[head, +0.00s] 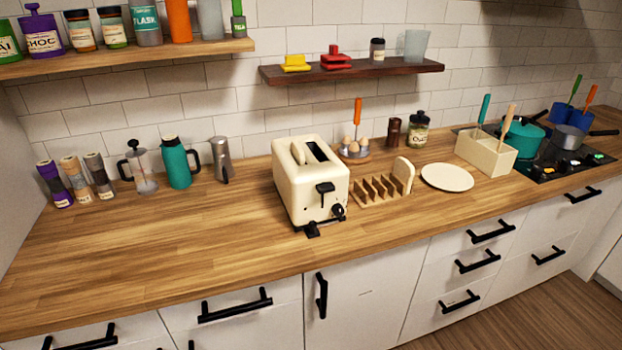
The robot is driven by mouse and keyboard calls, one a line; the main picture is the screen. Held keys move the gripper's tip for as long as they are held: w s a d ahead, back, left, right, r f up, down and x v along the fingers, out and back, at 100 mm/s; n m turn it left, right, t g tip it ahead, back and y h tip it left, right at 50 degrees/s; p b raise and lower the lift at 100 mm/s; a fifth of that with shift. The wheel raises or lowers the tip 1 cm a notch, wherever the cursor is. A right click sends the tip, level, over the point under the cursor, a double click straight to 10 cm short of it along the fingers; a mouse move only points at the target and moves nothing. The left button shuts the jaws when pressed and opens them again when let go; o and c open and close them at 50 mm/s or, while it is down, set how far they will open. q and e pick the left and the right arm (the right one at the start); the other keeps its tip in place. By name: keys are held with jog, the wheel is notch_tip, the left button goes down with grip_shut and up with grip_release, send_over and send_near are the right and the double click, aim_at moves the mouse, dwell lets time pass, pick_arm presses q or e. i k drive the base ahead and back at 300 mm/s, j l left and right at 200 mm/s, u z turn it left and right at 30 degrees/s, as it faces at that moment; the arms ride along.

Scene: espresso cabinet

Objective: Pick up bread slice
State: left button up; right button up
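One bread slice (404,174) stands upright at the right end of a wooden toast rack (372,198) on the counter. The rest of the rack's slots look empty. A cream toaster (300,190) stands just left of the rack. Something pale, perhaps another slice, shows in one of the toaster's slots; the other slot looks dark. Neither of my grippers shows in the head view.
A white plate (447,178) lies right of the rack. A bowl of eggs (354,152) sits behind it, and a cream utensil box (487,155) and a stove (570,162) are farther right. The counter (170,250) is clear at the front left. A dark shelf (400,69) hangs above.

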aim_at(404, 170)
jog(key=i+l+u, duration=0.1)
jog(key=l, duration=0.4)
jog(key=i+l+u, duration=0.1)
jog(key=l, duration=0.4)
jog(key=i+l+u, duration=0.1)
jog(key=l, duration=0.45)
jog(key=i+l+u, duration=0.1)
jog(key=l, duration=0.45)
